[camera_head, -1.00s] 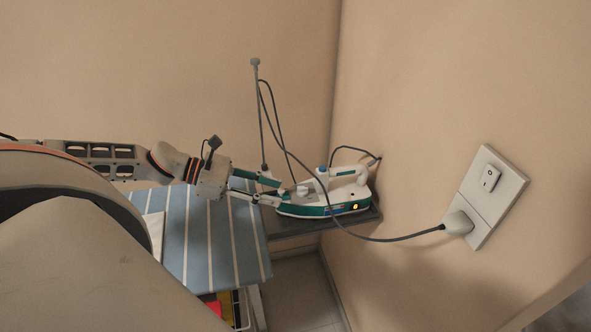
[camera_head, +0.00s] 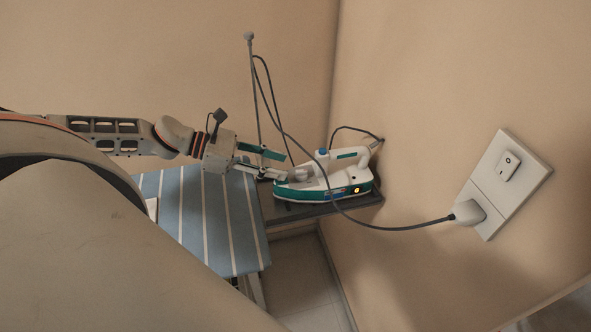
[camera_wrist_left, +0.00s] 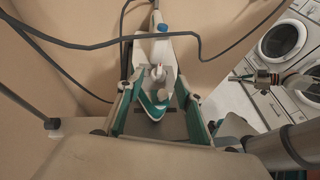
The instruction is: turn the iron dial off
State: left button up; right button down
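The white and green iron (camera_head: 340,184) rests at the far end of the ironing board, by the wall corner. Its pale dial (camera_head: 301,174) is on the near left part of the body, and an orange light (camera_head: 356,189) glows on its side. My left gripper (camera_head: 286,167) is open, its green-backed fingers pointing at the dial from the left. In the left wrist view the dial (camera_wrist_left: 157,73) stands ahead, between the lines of the two fingers; contact is not clear.
The cord runs from the iron past a thin upright rod (camera_head: 254,90) and to a plug (camera_head: 468,212) in the wall socket (camera_head: 505,185). It crosses in front of the iron. The striped ironing board (camera_head: 215,225) lies below my left arm. Washing machines (camera_wrist_left: 283,42) show at the right.

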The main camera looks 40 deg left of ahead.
aim_at(294, 178)
pick_arm(q)
jog(key=shift+w+d, duration=0.15)
jog(key=shift+w, duration=0.05)
jog(key=shift+w+d+f+b, duration=0.1)
jog(key=shift+d+f+b, duration=0.15)
jog(key=shift+b, duration=0.3)
jog(key=shift+w+d+f+b, duration=0.2)
jog(key=shift+w+d+b, duration=0.15)
jog(key=shift+b, duration=0.3)
jog(key=shift+w+d+f+b, duration=0.2)
jog(key=shift+w+d+b, duration=0.15)
jog(key=shift+b, duration=0.2)
jog(key=shift+d, duration=0.15)
jog(key=shift+w+d+f, duration=0.2)
jog(key=shift+w+d, duration=0.1)
jog(key=shift+w+d+f, duration=0.1)
jog(key=shift+w+d, duration=0.1)
jog(key=shift+d, duration=0.1)
jog(key=shift+w+d+f+b, duration=0.1)
jog(key=shift+d+b, duration=0.05)
jog(key=shift+b, duration=0.15)
pick_arm(e)
jog(key=f, duration=0.1)
jog(key=a, duration=0.1)
jog(key=f, duration=0.1)
jog(key=shift+w+a+f+y, duration=0.2)
jog(key=shift+w+f+y, duration=0.1)
jog(key=shift+w, duration=0.05)
